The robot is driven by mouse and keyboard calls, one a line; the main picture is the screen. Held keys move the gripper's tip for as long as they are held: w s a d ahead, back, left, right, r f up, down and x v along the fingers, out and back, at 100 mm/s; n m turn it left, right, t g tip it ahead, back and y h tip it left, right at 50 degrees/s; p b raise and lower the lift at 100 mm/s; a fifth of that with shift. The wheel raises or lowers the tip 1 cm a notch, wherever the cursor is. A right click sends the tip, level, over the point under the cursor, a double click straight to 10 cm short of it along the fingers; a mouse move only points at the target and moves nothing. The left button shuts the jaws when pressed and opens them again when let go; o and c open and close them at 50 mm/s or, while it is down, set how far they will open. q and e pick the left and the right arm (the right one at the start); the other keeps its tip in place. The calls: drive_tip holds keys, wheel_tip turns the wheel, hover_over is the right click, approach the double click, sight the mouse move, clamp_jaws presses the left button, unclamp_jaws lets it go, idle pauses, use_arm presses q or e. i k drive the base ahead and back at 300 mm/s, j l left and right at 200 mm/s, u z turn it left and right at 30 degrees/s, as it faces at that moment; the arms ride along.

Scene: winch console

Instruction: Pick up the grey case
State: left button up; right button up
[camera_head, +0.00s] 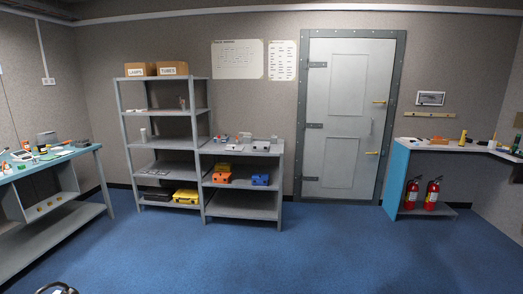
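Small cases stand on the grey shelving along the back wall. A pale grey case (265,145) sits on the top board of the lower shelf unit, at its right side. Another pale, boxy item (233,147) is to its left. Both are small here, and I cannot tell surely which is the grey case. A dark item, perhaps a case, lies on the lowest board of the taller unit (155,193). A black and grey part, apparently of my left gripper (58,288), shows at the bottom left edge, far from the shelves; its fingers are not clear. My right gripper is out of view.
A cluttered workbench (80,149) is at left. A counter (440,147) with fire extinguishers (431,194) below is at right. The blue floor (300,245) is clear.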

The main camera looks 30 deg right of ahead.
sight(265, 147)
drive_tip(key=i+l+z, duration=0.75)
drive_tip(key=z, duration=0.15)
drive_tip(key=i+l+z, duration=0.25)
drive_tip(key=i, duration=0.65)
drive_tip(key=i+z, duration=0.2)
drive_tip(key=i, duration=0.7)
drive_tip(key=i+l+u, duration=0.1)
drive_tip(key=i+u, duration=0.35)
drive_tip(key=i+l+u, duration=0.25)
drive_tip(key=i+u, duration=0.25)
drive_tip(key=i+l+u, duration=0.25)
drive_tip(key=l+u, duration=0.2)
drive_tip(key=i+l+u, duration=0.3)
drive_tip(key=l+u, duration=0.2)
